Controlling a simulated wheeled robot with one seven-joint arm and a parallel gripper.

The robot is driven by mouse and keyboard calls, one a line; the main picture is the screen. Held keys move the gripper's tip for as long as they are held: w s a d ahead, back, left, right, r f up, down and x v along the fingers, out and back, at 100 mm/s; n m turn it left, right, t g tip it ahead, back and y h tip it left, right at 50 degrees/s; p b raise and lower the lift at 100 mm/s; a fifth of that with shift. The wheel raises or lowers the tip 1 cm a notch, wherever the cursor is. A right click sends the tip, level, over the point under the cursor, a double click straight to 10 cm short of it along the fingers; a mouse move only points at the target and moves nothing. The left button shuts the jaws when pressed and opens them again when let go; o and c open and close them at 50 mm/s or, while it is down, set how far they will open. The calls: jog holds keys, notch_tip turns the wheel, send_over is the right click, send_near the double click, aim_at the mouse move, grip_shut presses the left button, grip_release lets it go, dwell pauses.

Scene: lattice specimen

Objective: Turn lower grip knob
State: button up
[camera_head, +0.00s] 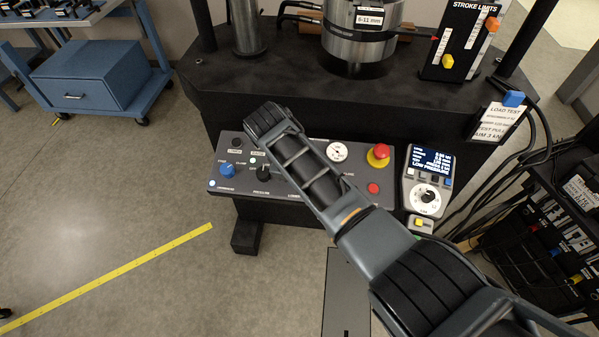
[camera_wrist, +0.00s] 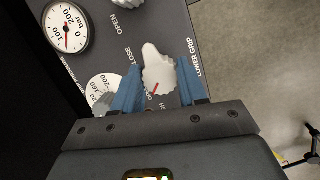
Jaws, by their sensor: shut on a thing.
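The lower grip knob (camera_wrist: 155,58) is a pale, ridged knob with a pointed end and a red line. In the wrist view it sits on a dark grey panel, beside the printed words LOWER GRIP. My gripper (camera_wrist: 159,78) has its two blue fingers on either side of the knob and is shut on it. The pointed end aims toward the top of the wrist view, and the word CLOSE shows near it. In the head view my arm crosses the grey control panel (camera_head: 225,187); the gripper and this knob cannot be made out there.
In the wrist view a pressure gauge (camera_wrist: 66,27) is at upper left, a second gauge (camera_wrist: 98,82) is beside the left finger, and another knob (camera_wrist: 126,2) is at the top edge. The head view shows a red emergency button (camera_head: 381,152), a handset (camera_head: 427,180) and cables at right.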

jog(key=o, duration=1.1)
jog(key=shift+c, duration=0.2)
jog(key=v, duration=0.7)
jog(key=shift+r+b, duration=0.35)
jog(key=shift+r, duration=0.05)
jog(key=shift+s+a, duration=0.1)
